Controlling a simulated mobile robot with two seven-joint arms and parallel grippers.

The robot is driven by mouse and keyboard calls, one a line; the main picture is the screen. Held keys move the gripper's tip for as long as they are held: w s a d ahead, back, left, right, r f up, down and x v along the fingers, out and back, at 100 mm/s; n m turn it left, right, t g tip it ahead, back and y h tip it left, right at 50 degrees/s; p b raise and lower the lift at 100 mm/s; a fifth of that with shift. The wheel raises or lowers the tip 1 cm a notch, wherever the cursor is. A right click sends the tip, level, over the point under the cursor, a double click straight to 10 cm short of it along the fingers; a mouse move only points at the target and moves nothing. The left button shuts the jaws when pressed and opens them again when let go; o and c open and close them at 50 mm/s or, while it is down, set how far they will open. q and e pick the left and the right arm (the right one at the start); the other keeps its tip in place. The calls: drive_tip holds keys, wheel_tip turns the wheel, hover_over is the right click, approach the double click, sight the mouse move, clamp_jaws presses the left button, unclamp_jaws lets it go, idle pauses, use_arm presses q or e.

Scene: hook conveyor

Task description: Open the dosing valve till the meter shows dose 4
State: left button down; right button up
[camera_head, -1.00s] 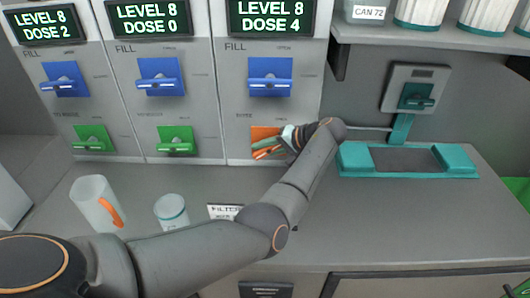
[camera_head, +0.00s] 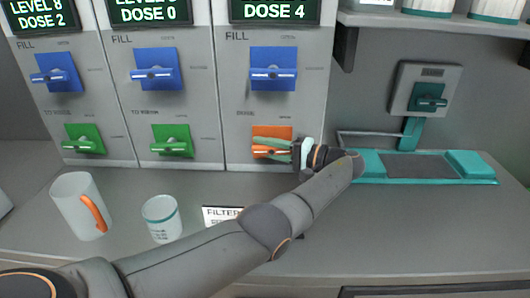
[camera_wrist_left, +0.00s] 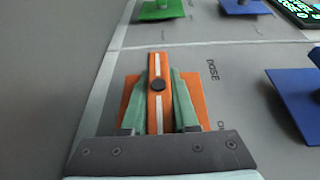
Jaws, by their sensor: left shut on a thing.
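The orange dosing valve (camera_head: 271,149) sits low on the right-hand panel, under a blue valve. Its handle lies level in the head view. My left gripper (camera_head: 276,150) is shut on this handle; in the left wrist view the green fingers (camera_wrist_left: 159,105) stand on both sides of the orange handle (camera_wrist_left: 155,75) with its white stripe. The meter (camera_head: 275,11) above this panel reads DOSE 4; its top line is cut off in the head view. My right gripper is not in view.
Blue fill valves (camera_head: 155,70) and green valves (camera_head: 172,140) are on the panels to the left. A mug with an orange handle (camera_head: 78,205) and a white cup (camera_head: 162,218) stand on the counter. A teal-ended tray (camera_head: 470,166) lies to the right.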

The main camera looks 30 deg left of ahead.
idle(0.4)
use_arm(q)
drive_tip(key=c, duration=0.8)
unclamp_jaws()
drive_tip(key=shift+o, duration=0.6)
